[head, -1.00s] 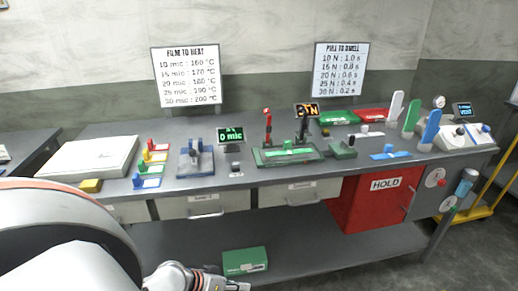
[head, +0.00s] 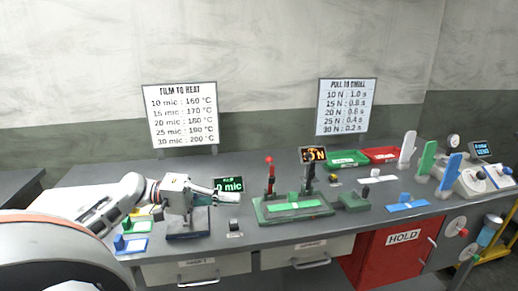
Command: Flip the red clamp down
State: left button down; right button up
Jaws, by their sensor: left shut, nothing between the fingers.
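The red clamp (head: 270,172) stands upright at the left rear of a green fixture (head: 262,215) on the bench. A dark post and an orange-lit display (head: 314,155) are just to its right. My left gripper (head: 236,203) is shut and empty. It is to the left of the red clamp, apart from it, and points right above the bench. It partly hides the green-lit "0 mic" display (head: 231,184) and the blue-grey device (head: 187,228). My right gripper is out of view.
A small dark block (head: 234,227) sits between the gripper and the green fixture. Green (head: 348,158) and red (head: 380,154) trays lie behind. Coloured upright paddles stand at right. The red HOLD bin (head: 385,262) is below the bench edge.

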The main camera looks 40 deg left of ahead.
aim_at(269, 160)
jog(key=i+j, duration=0.75)
jog(key=j, duration=0.3)
